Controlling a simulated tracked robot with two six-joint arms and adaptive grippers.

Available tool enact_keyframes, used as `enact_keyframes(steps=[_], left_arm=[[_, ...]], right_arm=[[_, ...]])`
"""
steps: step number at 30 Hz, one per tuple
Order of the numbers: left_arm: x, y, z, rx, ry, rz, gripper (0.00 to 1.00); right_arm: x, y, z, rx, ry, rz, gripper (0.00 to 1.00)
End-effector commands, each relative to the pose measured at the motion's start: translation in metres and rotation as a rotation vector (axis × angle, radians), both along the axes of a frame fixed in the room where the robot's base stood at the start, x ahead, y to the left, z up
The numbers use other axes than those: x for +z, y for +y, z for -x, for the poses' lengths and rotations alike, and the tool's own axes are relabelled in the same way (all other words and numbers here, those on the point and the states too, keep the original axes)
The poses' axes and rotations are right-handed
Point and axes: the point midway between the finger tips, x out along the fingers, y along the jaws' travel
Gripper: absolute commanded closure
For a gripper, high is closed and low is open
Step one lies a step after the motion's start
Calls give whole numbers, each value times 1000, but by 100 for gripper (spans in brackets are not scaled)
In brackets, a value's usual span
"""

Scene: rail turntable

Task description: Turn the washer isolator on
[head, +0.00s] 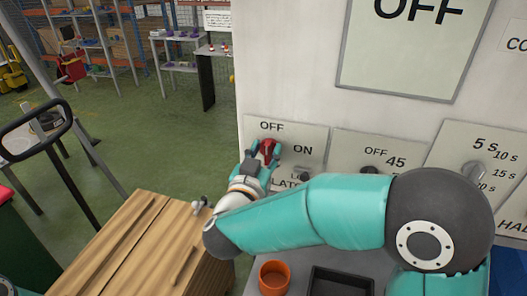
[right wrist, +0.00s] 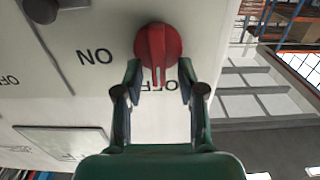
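The washer isolator is a red rotary knob (head: 268,150) on a pale panel (head: 284,128) marked OFF and ON. In the right wrist view the red knob (right wrist: 158,48) has its ridge pointing down the picture, toward the partly hidden OFF label; ON is to the left. My right gripper (head: 263,160) is at the knob. In the right wrist view its two fingertips (right wrist: 160,75) stand apart on either side of the ridge, with visible gaps. I cannot tell whether either finger touches the knob's rim. My left gripper is not in view.
To the right are a panel with a dark knob (head: 369,171) and a grey timer dial (head: 474,170). Below are an orange cup (head: 274,278) and a black tray (head: 340,283). A wooden crate (head: 130,245) stands at lower left. Green floor (head: 150,140) is open behind.

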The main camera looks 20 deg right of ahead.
Motion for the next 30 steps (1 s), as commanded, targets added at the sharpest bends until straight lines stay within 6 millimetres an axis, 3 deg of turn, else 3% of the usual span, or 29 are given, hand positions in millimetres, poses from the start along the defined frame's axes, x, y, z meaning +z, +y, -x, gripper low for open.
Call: enact_keyframes(steps=[1, 8, 12, 20, 30], left_arm=[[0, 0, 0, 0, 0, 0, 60], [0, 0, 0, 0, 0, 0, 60], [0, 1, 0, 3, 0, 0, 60], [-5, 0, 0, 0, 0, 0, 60], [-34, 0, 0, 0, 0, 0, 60]], right_arm=[[0, 0, 0, 0, 0, 0, 61], [0, 0, 0, 0, 0, 0, 99], [0, 7, 0, 6, -1, 1, 100], [-1, 2, 0, 5, -14, -18, 100], [-5, -1, 2, 6, -111, -162, 100]])
